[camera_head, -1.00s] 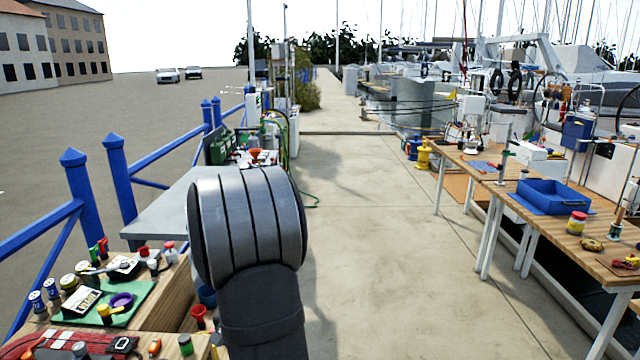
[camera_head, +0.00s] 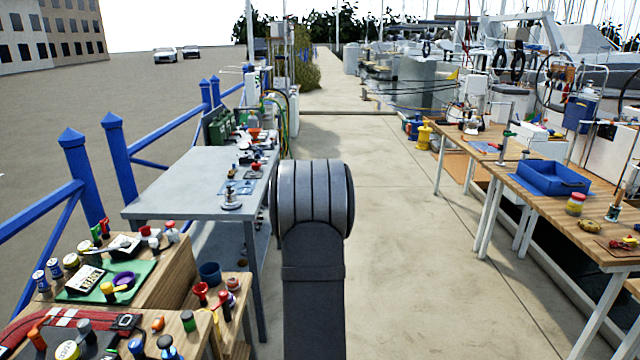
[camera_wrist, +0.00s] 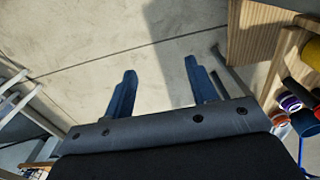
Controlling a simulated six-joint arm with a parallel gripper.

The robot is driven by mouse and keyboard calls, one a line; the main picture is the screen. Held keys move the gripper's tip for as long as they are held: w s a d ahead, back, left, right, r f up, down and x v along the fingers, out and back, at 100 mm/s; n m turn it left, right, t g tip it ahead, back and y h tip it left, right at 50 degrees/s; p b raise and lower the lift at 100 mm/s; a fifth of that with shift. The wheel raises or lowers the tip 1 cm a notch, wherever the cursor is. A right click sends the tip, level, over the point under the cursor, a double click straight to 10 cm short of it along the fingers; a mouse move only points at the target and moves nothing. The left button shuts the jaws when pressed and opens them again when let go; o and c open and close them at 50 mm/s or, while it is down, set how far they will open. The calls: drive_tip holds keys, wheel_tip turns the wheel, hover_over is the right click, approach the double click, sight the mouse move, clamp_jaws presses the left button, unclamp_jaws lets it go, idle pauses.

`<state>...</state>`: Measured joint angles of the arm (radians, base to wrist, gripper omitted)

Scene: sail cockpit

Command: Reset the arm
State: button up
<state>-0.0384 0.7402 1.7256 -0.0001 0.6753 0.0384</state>
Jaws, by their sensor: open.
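My gripper (camera_wrist: 161,90) shows in the wrist view with its two blue fingers well apart and nothing between them. It hangs over bare concrete floor (camera_wrist: 100,40). In the head view only my arm shows, upright in the middle of the walkway between the tables, and it hides my gripper there.
A grey table (camera_head: 185,172) with parts stands at left. A wooden bench (camera_head: 165,275) with jars and a green mat (camera_head: 105,283) is at front left. At right, a long wooden table (camera_head: 535,200) carries a blue tray (camera_head: 553,178). The walkway (camera_head: 400,240) between is clear.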

drive_tip(key=shift+n, duration=0.4)
drive_tip(key=shift+w+a+r, duration=0.55)
drive_tip(key=shift+a+r, duration=0.05)
drive_tip(key=shift+r, duration=0.2)
drive_tip(key=shift+w+a+r, duration=0.5)
drive_tip(key=shift+a+r, duration=0.1)
drive_tip(key=shift+r, duration=0.15)
